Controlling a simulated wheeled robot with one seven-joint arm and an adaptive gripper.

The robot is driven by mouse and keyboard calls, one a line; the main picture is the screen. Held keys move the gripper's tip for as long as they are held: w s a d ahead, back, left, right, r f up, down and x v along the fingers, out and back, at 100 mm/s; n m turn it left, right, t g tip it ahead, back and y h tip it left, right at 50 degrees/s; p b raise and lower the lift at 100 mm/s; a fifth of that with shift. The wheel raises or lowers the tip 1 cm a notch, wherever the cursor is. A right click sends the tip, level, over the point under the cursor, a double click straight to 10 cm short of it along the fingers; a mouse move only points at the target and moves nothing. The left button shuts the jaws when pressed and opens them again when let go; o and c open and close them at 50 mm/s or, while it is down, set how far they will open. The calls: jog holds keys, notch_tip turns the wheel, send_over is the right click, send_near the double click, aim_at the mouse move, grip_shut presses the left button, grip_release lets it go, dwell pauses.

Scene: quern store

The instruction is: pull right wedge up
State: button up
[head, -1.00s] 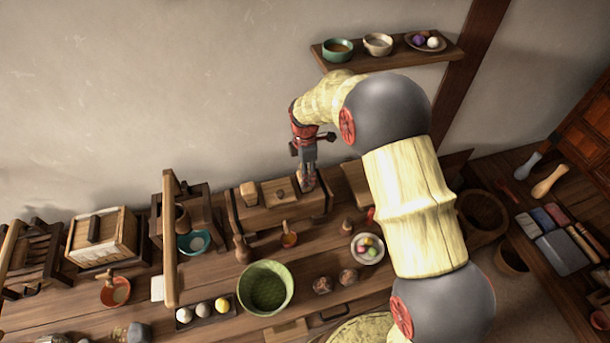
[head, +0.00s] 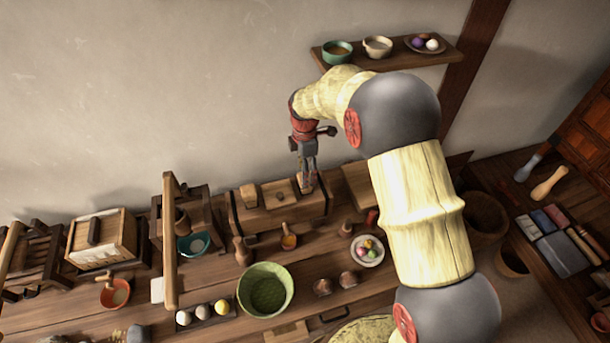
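A long wooden block (head: 265,218) lies at the back of the bench, near the wall. A pale wedge-like piece (head: 249,194) stands in its left part, and a flatter wooden piece with a dark knob (head: 280,192) sits in its middle. My gripper (head: 307,185) points down at the block's right end, with its fingertips at the top of the block. The fingers cover the spot where the right wedge would be, so I cannot make the wedge out clearly. Whether the fingers are closed on it is too small to tell.
A wooden frame post (head: 170,240) rises at the left. A wall shelf with bowls (head: 390,58) hangs above right, behind my arm.

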notch_tip(320, 180, up, 9)
jog(key=shift+r, duration=0.15)
dwell(0.6)
jog(key=s+d+r+m+t, duration=0.2)
jog(key=s+d+r+m, duration=0.2)
jog(key=s, duration=0.7)
jog(key=s+d+r+m+t+b, duration=0.1)
jog(key=s+d+r+m, duration=0.3)
jog(key=s+m, duration=0.5)
jog(key=s+d+r+m+t, duration=0.2)
jog(key=s+d+r+m, duration=0.3)
jog(key=s, duration=0.8)
notch_tip(320, 180, up, 2)
jog(key=shift+r+m+t+b, duration=0.1)
jog(key=shift+m+t+b, duration=0.25)
jog(key=shift+m, duration=0.75)
